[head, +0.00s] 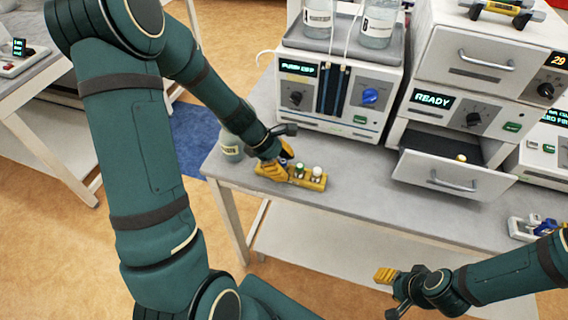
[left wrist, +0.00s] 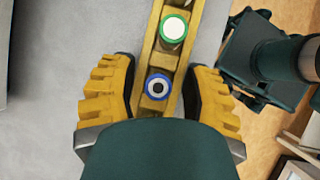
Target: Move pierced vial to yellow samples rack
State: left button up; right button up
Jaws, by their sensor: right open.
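The yellow rack (head: 318,186) lies near the bench's left front; it also shows in the left wrist view (left wrist: 196,26). A blue-ringed vial with a dark spot in its cap (left wrist: 157,87) stands over the rack between my left fingers. My left gripper (left wrist: 160,92) is open around it, with a gap on each side. In the head view my left gripper (head: 274,168) hides that end of the rack. A green-capped vial (left wrist: 173,30) stands beside it in the rack, with a white-capped vial (head: 317,172) further right. My right gripper (head: 388,290) is open and empty in front of the bench.
A machine reading READY has its drawer (head: 450,178) open, with a yellow-topped item (head: 461,158) inside. The pump unit (head: 335,95) stands behind the rack. A bottle (head: 230,146) stands behind my left gripper. A small holder (head: 524,228) sits at the right. The bench middle is clear.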

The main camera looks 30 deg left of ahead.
pick_arm(q)
jog(key=shift+r, duration=0.2)
jog(key=p+v, duration=0.3)
jog(key=v, duration=0.9)
